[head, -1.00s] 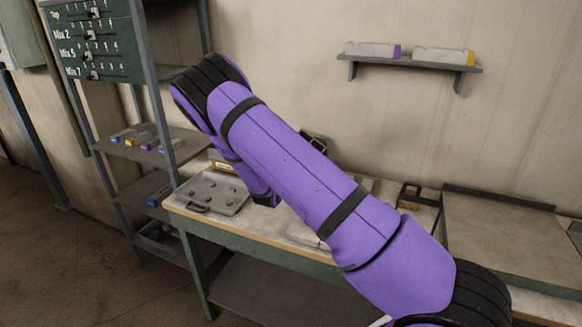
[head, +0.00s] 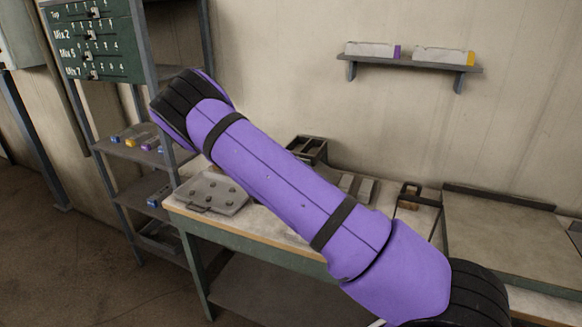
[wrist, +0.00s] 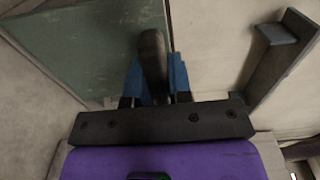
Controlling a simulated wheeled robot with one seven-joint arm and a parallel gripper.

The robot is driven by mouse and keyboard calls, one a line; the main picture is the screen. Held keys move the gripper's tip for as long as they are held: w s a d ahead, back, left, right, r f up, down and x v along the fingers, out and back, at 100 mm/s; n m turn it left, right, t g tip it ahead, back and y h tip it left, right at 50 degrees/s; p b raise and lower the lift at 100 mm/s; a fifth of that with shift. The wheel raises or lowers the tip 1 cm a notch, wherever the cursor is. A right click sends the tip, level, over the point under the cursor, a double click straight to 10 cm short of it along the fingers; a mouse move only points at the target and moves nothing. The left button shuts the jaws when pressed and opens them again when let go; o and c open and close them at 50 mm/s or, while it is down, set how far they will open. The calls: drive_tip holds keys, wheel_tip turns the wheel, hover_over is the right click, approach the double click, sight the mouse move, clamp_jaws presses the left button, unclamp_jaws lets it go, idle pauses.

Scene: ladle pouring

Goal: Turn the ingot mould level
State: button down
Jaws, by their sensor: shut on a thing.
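My gripper (wrist: 152,85) shows in the wrist view with blue fingers. It is shut on a dark, rounded handle (wrist: 152,55) that points away from the wrist. What the handle belongs to cannot be told. In the head view my purple arm hides the gripper and whatever it holds. A dark open frame with slots (head: 308,147), possibly the ingot mould, is at the back of the bench, partly behind my arm. It looks tilted, but this is not certain.
Pale bars (head: 358,187) and a dark bracket with a brown block (head: 410,196) are to the right. A shelf rack (head: 135,150) stands left. A wall shelf (head: 410,64) holds two blocks.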

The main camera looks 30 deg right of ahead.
idle(0.3)
drive_tip(key=c, duration=1)
unclamp_jaws()
drive_tip(key=shift+c, duration=0.2)
drive_tip(key=v, duration=1)
drive_tip(key=shift+s+a, duration=0.3)
